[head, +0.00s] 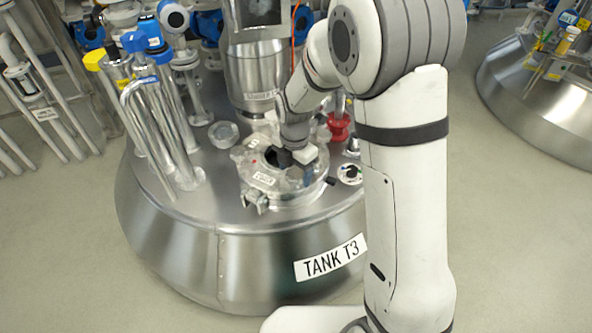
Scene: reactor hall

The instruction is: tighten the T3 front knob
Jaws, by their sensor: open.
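Tank T3 is the steel vessel with a domed top, marked by its label (330,261). A round hatch (262,180) with a flange and small labels sits on its top. A metal clamp fitting, apparently the front knob (254,200), sticks out at the hatch's front left edge. My gripper (293,160) is over the back right part of the hatch, pointing down, behind and to the right of that fitting. Its fingers are small and dark here. I cannot tell whether they touch anything.
A steel mixer column (256,72) stands behind the hatch. Upright pipes (160,125) with yellow and blue caps stand at left. A red fitting (338,127) is behind my wrist. Another tank (540,95) is at far right. The floor in front is clear.

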